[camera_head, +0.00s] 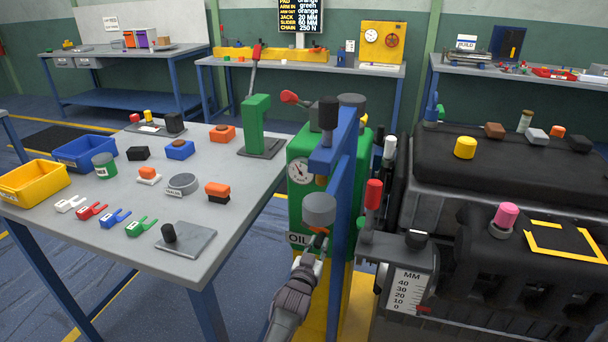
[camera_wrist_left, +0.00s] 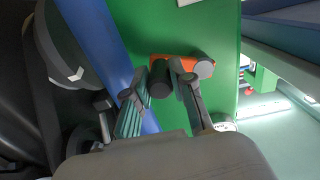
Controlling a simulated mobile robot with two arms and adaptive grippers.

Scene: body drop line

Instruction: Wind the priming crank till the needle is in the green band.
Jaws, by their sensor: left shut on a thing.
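The green oil cabinet (camera_head: 299,215) stands at the middle of the head view, with a round white gauge (camera_head: 300,172) on its front. The gauge's needle and green band are too small to read surely. The orange priming crank (camera_head: 318,231) is low on the cabinet front, partly covered by my left gripper (camera_head: 316,246). In the left wrist view the orange crank (camera_wrist_left: 184,58) has a grey round hub (camera_wrist_left: 205,68) and a dark handle (camera_wrist_left: 160,84). The left gripper's fingers are shut on that handle, one at each side. My right gripper is not in view.
A grey table (camera_head: 225,230) with bins and small parts is at left. A black engine block (camera_head: 480,255) is at right.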

